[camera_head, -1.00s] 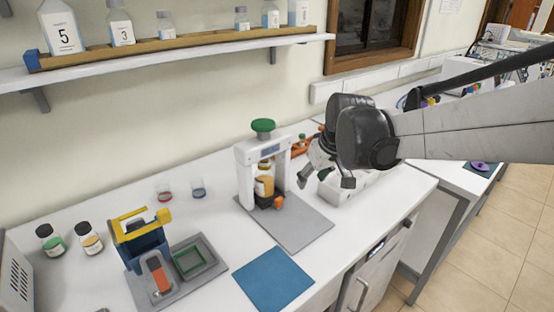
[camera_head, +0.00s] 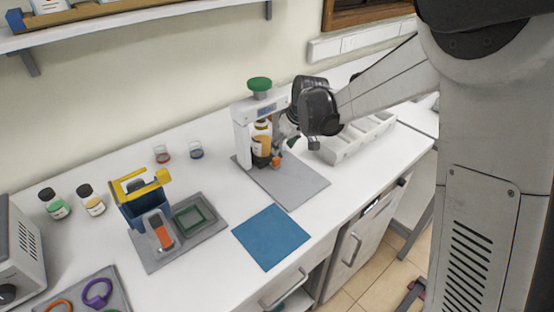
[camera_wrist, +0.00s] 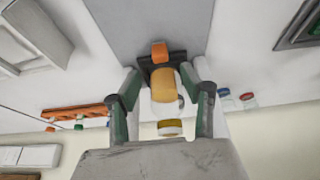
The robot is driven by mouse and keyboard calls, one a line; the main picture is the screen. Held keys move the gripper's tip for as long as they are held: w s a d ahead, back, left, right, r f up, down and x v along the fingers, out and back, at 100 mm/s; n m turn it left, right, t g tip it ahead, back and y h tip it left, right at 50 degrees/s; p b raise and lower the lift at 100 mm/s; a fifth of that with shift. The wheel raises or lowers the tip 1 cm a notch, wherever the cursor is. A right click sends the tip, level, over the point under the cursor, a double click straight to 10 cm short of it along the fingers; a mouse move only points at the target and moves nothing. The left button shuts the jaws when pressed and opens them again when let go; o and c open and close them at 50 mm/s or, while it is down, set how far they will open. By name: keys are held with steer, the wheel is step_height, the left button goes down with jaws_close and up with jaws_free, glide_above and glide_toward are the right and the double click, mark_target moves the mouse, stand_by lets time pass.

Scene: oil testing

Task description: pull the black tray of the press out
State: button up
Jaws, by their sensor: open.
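The white press (camera_head: 242,140) with a green knob (camera_head: 259,84) stands on a grey mat near the wall. Its black tray (camera_head: 259,163) carries an amber bottle and has an orange handle (camera_head: 276,161) at the front. The wrist view shows the black tray (camera_wrist: 177,58), its orange handle (camera_wrist: 159,51) and the bottle (camera_wrist: 164,88). My gripper (camera_head: 299,144) is open at the right side of the press, beside the handle. In the wrist view my gripper (camera_wrist: 163,76) has a finger on each side of the bottle; contact cannot be told. The arm partly hides the press's right side.
A grey mat (camera_head: 295,187) and a blue mat (camera_head: 270,236) lie in front of the press. A blue device with a yellow lever (camera_head: 145,205) stands at left. A white compartment tray (camera_head: 350,145) is at right, close to my gripper.

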mark_target(278, 159)
steer(key=x, duration=0.8)
steer(key=shift+w+f, duration=0.15)
steer(key=shift+f, duration=0.15)
jaws_close()
